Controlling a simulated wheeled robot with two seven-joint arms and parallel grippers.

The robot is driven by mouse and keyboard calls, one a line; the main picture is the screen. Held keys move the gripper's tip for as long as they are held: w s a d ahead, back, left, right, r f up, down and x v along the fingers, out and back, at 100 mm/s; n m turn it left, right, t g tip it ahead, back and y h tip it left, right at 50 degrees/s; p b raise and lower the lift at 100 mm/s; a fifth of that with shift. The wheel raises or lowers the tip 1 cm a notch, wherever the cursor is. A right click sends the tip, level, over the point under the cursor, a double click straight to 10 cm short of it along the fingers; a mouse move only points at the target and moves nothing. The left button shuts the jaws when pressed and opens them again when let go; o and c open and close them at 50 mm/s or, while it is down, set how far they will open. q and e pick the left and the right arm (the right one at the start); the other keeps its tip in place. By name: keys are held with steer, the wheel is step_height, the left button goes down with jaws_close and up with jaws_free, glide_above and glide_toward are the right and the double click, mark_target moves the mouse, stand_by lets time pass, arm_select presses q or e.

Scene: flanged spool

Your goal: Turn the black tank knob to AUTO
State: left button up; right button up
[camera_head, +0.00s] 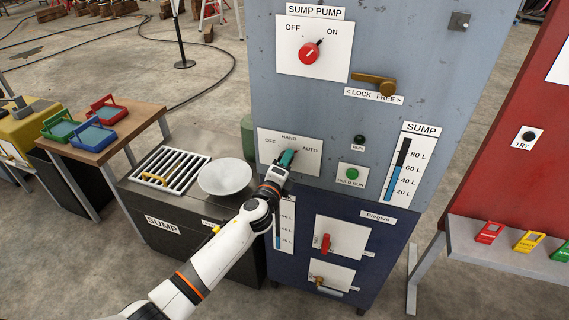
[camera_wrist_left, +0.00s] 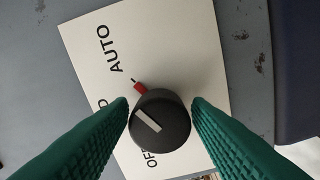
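The black tank knob (camera_wrist_left: 160,120) sits on a white plate (camera_wrist_left: 205,50) marked OFF, HAND and AUTO. Its pale bar slants up-left in the left wrist view, between the end of HAND and AUTO. A red mark shows at its edge on the AUTO side. My left gripper (camera_wrist_left: 160,105) has its green fingers on both sides of the knob, seemingly touching it. In the head view my left gripper (camera_head: 287,158) covers the knob in front of the plate (camera_head: 265,140). My right gripper is not in view.
Above the plate is a red SUMP PUMP knob (camera_head: 309,53) and a brass lock lever (camera_head: 374,84). A green HOLD-RUN button (camera_head: 352,174) is to the right. A white bowl (camera_head: 225,177) and a grate (camera_head: 171,169) lie on the sump bench at left.

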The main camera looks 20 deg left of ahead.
arm_select(q)
steer(key=shift+o, duration=1)
steer(key=s, duration=1.2)
steer(key=shift+a+b, duration=0.2)
steer(key=shift+b, duration=0.2)
